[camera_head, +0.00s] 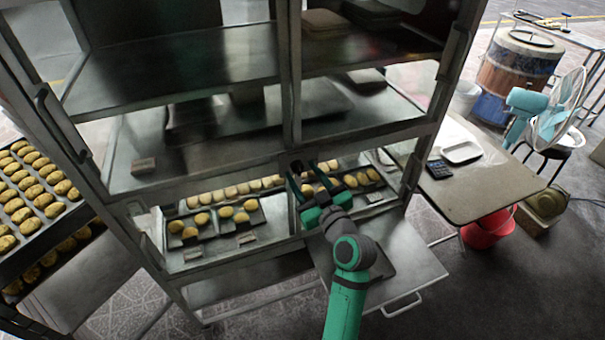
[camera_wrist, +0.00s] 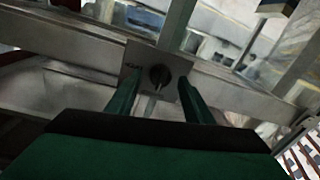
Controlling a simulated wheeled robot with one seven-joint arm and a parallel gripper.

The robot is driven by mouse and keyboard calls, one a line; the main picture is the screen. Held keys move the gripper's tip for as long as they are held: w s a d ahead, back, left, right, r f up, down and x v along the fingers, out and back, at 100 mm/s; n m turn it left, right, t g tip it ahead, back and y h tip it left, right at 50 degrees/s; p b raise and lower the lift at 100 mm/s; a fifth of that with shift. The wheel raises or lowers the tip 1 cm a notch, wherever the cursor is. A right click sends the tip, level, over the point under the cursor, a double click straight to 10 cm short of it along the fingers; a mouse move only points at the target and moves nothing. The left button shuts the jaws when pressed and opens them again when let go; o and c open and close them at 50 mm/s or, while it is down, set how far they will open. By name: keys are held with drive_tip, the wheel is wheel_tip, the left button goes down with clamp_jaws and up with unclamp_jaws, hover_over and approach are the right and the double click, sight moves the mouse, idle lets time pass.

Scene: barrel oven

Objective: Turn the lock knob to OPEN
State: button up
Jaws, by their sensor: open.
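The lock knob (camera_wrist: 159,75) is a small dark round knob on a grey square plate (camera_wrist: 141,56), fixed to the metal frame of the glass cabinet. Small lettering is on the plate left of the knob, too blurred to read surely. In the head view the dark knob (camera_head: 296,167) shows at the cabinet's middle post. My green gripper (camera_head: 305,172) points at it from the front. In the wrist view my gripper (camera_wrist: 160,86) is open, with one finger on each side of the knob. I cannot tell whether either finger touches it.
Trays of yellow pastries (camera_head: 224,220) lie behind the cabinet's lower glass. A metal flap or drawer (camera_head: 415,262) sticks out below my arm. A rack of pastries (camera_head: 33,195) stands at left. A table (camera_head: 482,190) and fan (camera_head: 556,118) stand at right.

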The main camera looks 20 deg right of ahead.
drive_tip(key=shift+w+a, duration=0.1)
drive_tip(key=shift+w, duration=0.2)
drive_tip(key=c, duration=1)
drive_tip(key=shift+c, duration=0.2)
